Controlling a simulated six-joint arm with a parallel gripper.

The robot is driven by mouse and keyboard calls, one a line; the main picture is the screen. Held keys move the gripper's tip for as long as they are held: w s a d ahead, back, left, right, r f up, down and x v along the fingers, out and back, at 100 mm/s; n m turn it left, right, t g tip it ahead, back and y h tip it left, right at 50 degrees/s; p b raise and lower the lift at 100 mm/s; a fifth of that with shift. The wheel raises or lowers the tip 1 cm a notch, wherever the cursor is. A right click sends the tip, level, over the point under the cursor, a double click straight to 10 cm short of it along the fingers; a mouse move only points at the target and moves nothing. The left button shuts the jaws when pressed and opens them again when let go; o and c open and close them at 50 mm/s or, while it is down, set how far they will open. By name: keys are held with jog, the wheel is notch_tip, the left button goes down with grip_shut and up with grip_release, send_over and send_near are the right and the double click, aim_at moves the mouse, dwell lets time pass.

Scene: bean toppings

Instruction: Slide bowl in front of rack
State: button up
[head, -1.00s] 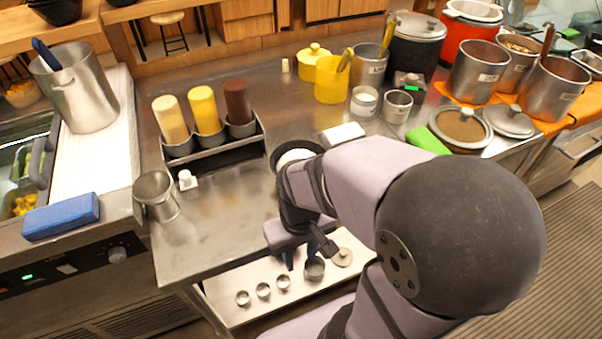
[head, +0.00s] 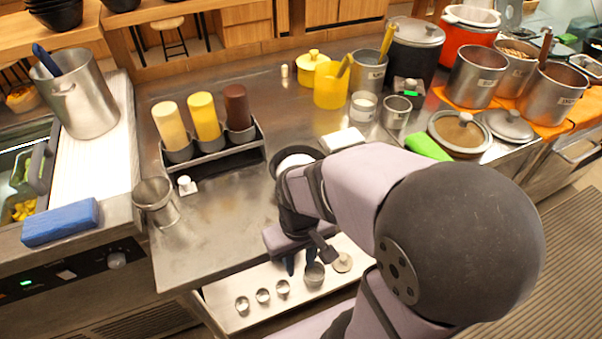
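A dark round bowl (head: 313,152) with something white inside is on the steel counter, right of the bottle rack. My wrist covers its near side. The black rack (head: 215,157) holds three squeeze bottles: cream (head: 169,126), yellow (head: 204,117) and brown (head: 237,107). The counter in front of the rack is bare apart from a small white item. My gripper (head: 300,240) is by the counter's front edge, near the bowl's near side.
A small white item (head: 186,185) stands at the rack's front left corner. A steel cup (head: 155,200) is at the counter's left edge. A lower shelf (head: 225,298) holds several small cups. A white block (head: 342,139) and a green cloth (head: 427,147) lie to the right.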

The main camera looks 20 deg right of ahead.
jog(key=shift+r, duration=0.1)
jog(key=c, duration=0.5)
jog(key=shift+d+r+p, duration=0.15)
jog(key=shift+r+p, duration=0.2)
jog(key=shift+p, duration=0.1)
grip_shut()
jog(key=s+d+r+m+g+p, duration=0.2)
jog(key=s+d+r+p, duration=0.15)
jog(key=p, duration=0.45)
jog(key=w+d+r+m+p, duration=0.2)
jog(key=w+d+r+p, duration=0.3)
jog(key=w+p, duration=0.15)
jog(key=w+d+r+n+t+p, duration=0.1)
jog(key=w+d+r+n, duration=0.3)
jog(key=w+n, duration=0.5)
jog(key=w+d+r+n+t+p, duration=0.1)
jog(key=w+d+r+n+p, duration=0.2)
jog(key=w+d+n, duration=0.5)
jog(key=w+r+n, duration=0.1)
jog(key=w+n, duration=0.1)
jog(key=n, duration=0.4)
jog(key=shift+d, duration=0.25)
